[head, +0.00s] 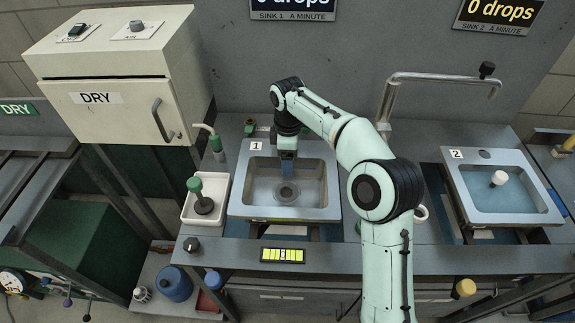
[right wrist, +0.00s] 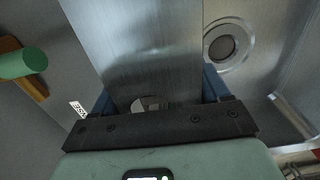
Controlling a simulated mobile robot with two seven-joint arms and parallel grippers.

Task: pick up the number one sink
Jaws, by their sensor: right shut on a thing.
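The number one sink (head: 325,212) is a square steel basin with a round drain, set in the counter left of centre in the head view. A small white "1" tag (head: 256,146) is on its back rim. My right gripper (head: 287,167) comes down at the sink's back edge. In the right wrist view its blue fingers (right wrist: 160,88) are on either side of a broad steel strip of the sink (right wrist: 135,45), and it is shut on it. The drain (right wrist: 222,47) shows right of the strip. The sink sits level in the counter. My left gripper is out of view.
A white tray (head: 189,214) with a green-knobbed plunger stands close left of the sink. A second sink (head: 460,188), tagged "2", holds water and a white plug at right. A bent pipe (head: 440,77) rises behind. A yellow-lit display (head: 283,255) is on the front edge.

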